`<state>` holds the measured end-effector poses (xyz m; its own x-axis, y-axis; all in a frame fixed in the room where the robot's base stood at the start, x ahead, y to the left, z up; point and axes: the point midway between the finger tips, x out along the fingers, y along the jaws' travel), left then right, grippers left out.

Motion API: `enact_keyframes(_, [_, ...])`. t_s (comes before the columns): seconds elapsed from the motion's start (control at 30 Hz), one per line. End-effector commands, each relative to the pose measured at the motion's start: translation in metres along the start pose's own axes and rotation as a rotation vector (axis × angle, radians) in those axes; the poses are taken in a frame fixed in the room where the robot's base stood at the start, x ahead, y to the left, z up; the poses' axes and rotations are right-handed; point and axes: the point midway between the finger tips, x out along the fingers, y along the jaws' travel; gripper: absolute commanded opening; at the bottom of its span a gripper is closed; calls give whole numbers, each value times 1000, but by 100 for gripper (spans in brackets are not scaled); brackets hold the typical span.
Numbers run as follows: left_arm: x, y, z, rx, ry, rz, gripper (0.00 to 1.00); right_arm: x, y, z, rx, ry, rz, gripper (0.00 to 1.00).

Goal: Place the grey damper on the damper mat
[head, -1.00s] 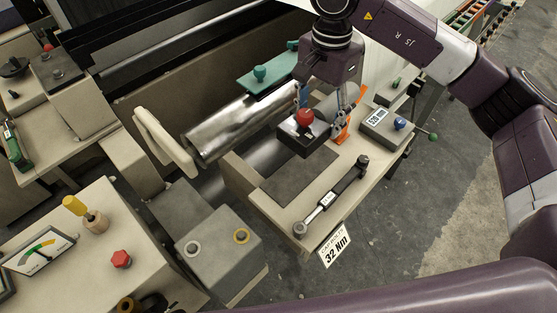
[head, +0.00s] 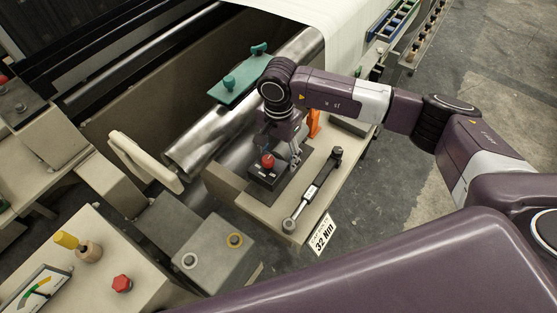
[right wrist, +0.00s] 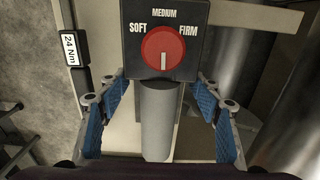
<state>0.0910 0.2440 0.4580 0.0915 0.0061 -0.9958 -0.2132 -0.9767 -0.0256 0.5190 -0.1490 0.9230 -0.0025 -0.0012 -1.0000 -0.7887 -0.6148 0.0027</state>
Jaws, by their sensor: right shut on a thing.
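The grey damper (head: 262,177) is a dark box with a red dial (head: 268,160). In the right wrist view the damper (right wrist: 135,62) shows its dial marked SOFT, MEDIUM and FIRM, with a grey cylinder (right wrist: 158,125) running back from it. My right gripper (head: 280,150) is shut on the damper, its blue-padded fingers either side of the cylinder (right wrist: 160,112). The dark damper mat (head: 290,188) lies on the beige shelf, partly hidden under the damper and gripper. I cannot tell whether the damper touches it. My left gripper is not in view.
A black torque wrench (head: 315,188) lies right of the mat. A 32 Nm card (head: 322,235) hangs at the shelf's front. An orange part (head: 314,122) stands behind the gripper. A metal roller (head: 205,140) and a teal clamp (head: 240,75) are left and behind.

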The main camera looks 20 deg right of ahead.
Motion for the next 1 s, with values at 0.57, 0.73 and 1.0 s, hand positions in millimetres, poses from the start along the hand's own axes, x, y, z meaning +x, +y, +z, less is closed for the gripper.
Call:
enact_keyframes(0.57, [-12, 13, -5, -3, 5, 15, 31, 44, -1, 0, -2, 1, -4, 14])
enact_keyframes(0.73, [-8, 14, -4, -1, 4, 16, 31, 47, -1, 0, -1, 1, -3, 14])
enact_keyframes(1.0, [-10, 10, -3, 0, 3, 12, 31, 46, 0, 0, -1, 1, -1, 76])
